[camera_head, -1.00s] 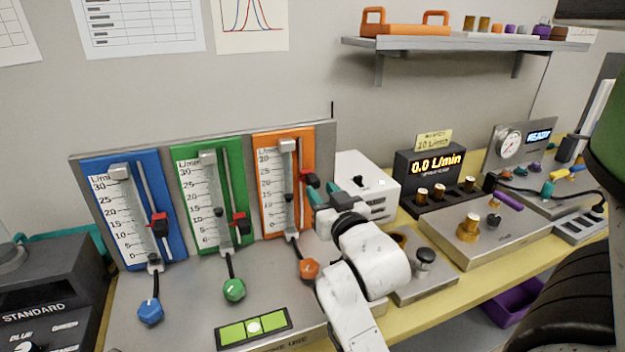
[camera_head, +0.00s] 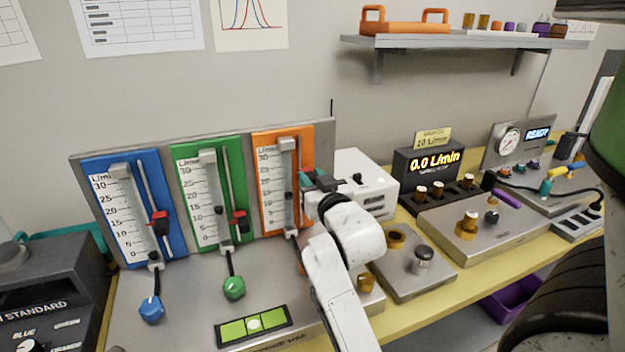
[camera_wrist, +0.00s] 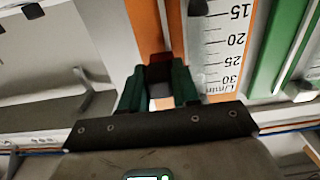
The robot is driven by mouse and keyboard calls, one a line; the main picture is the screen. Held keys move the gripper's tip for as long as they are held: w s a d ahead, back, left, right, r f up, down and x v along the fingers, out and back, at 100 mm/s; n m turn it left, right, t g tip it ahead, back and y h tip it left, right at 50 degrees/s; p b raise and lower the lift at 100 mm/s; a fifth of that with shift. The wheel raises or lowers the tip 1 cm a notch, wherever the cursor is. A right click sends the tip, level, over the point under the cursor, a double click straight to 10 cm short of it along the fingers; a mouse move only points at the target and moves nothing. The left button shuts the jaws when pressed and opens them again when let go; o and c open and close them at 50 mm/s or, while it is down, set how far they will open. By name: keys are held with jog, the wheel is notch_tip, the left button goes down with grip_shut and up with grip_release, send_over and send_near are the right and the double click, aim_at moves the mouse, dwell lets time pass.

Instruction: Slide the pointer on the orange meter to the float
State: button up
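The orange meter (camera_head: 269,214) stands rightmost of three on the panel. Its dark float (camera_head: 288,195) sits low to mid-height in the clear tube; a dark float also shows at the top of the wrist view (camera_wrist: 197,8). My gripper (camera_head: 306,181) is at the meter's right edge. In the wrist view its green fingers (camera_wrist: 160,84) flank the red pointer (camera_wrist: 160,68) closely on both sides and look shut on it. My arm hides the orange knob.
The green meter (camera_head: 237,200) and blue meter (camera_head: 170,190) stand to the left, each with a red pointer. A white box (camera_head: 370,180) stands just right of my gripper. A shelf (camera_head: 460,42) is above.

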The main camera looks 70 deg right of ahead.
grip_shut()
notch_tip(320, 180, down, 5)
jog(key=b, duration=0.3)
jog(key=shift+r, duration=0.2)
jog(key=shift+o, duration=2.3)
grip_release()
